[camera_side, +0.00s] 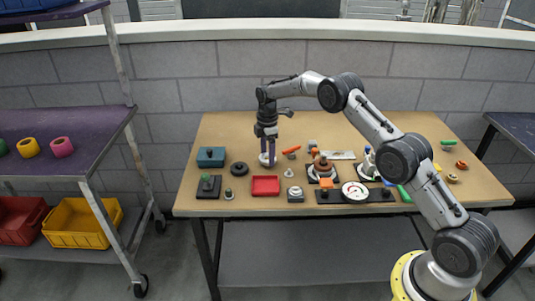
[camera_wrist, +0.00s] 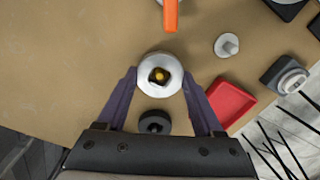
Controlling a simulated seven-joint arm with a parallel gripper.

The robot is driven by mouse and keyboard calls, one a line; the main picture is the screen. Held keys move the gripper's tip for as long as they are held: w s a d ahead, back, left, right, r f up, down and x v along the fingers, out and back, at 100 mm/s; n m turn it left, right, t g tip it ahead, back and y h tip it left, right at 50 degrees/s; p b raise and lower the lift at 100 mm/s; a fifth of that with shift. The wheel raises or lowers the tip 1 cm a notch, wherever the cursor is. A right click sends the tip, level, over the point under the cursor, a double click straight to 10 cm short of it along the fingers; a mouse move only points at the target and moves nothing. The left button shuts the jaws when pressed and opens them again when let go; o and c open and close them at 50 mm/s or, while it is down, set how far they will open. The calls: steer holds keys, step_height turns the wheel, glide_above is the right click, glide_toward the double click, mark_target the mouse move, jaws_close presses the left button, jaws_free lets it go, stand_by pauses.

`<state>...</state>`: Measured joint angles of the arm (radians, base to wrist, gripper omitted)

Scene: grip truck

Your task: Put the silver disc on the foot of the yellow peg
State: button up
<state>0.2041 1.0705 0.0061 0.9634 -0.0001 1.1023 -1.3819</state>
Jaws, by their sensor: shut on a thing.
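The silver disc (camera_wrist: 145,82) is held between the two purple fingers of my gripper (camera_wrist: 160,76) in the wrist view. The yellow peg (camera_wrist: 161,75) shows in the dark hole at the disc's middle. In the side view my gripper (camera_side: 268,152) points straight down, with the pale disc (camera_side: 265,160) at its fingertips, low over the table. The yellow peg cannot be made out in the side view. The peg's foot is hidden by the disc, so I cannot tell how far down the peg the disc sits.
A black ring (camera_side: 239,169) and a teal box (camera_side: 211,157) stand to the left on the table (camera_side: 225,130). A red tray (camera_side: 265,185) lies just in front. An orange piece (camera_wrist: 171,14) is close to the disc. The table behind the gripper is mostly clear.

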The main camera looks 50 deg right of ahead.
steer(key=shift+f, duration=0.4)
stand_by(0.8)
steer(key=o, duration=1.5)
steer(key=shift+c, duration=0.2)
steer(key=shift+r, duration=3.75)
steer(key=shift+a, duration=0.1)
